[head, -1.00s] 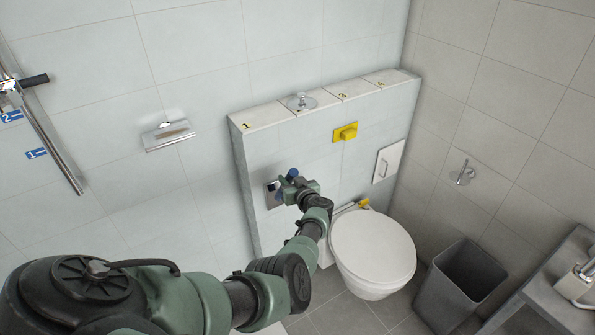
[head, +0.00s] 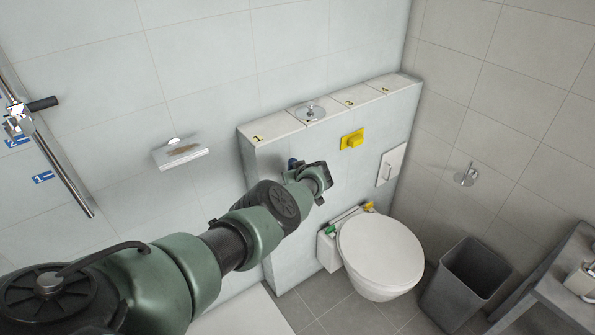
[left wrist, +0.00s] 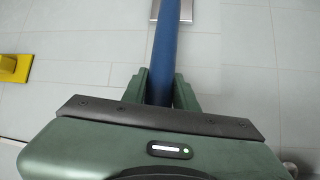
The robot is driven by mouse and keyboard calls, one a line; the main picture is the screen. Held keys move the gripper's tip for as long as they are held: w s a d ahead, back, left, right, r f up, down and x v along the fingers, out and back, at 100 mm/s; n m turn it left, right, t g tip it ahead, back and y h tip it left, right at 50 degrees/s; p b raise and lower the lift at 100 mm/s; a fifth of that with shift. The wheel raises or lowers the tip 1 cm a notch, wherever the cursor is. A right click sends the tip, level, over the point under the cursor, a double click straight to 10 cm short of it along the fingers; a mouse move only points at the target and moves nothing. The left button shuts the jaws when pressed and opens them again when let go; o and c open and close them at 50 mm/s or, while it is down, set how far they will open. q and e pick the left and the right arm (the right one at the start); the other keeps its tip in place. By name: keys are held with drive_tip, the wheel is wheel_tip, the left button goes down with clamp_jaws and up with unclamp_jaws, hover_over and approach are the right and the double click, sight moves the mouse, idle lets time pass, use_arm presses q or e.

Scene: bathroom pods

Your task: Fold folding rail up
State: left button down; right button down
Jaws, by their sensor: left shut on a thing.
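The folding rail (left wrist: 164,45) is a blue bar that runs up the middle of the left wrist view. My left gripper (left wrist: 160,90) is shut on it, with one green finger on each side. In the head view only a small dark blue piece of the rail (head: 293,163) shows, just left of my wrist, in front of the toilet's wall box. My wrist and arm hide most of the rail and the fingertips there. My right gripper is in neither view.
The toilet (head: 378,250) stands below and right of my left gripper. A yellow block (head: 352,139) and a white panel (head: 391,165) are on the wall box (head: 255,165). A grey bin (head: 465,278) stands at the right. A paper holder (head: 181,154) hangs at the left.

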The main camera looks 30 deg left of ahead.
use_arm(q)
drive_tip(key=shift+s+a+r, duration=0.1)
drive_tip(key=shift+s+a, duration=0.15)
drive_tip(key=shift+a, duration=0.15)
drive_tip(key=shift+w+a+r, duration=0.1)
drive_tip(key=c, duration=1.3)
unclamp_jaws()
drive_tip(key=shift+o, duration=1)
drive_tip(key=shift+s+a+r, duration=0.15)
drive_tip(key=shift+s+a, duration=0.1)
drive_tip(key=shift+s, duration=0.15)
drive_tip(key=shift+d, duration=0.15)
drive_tip(key=shift+w+d, duration=0.1)
drive_tip(key=shift+w, duration=0.05)
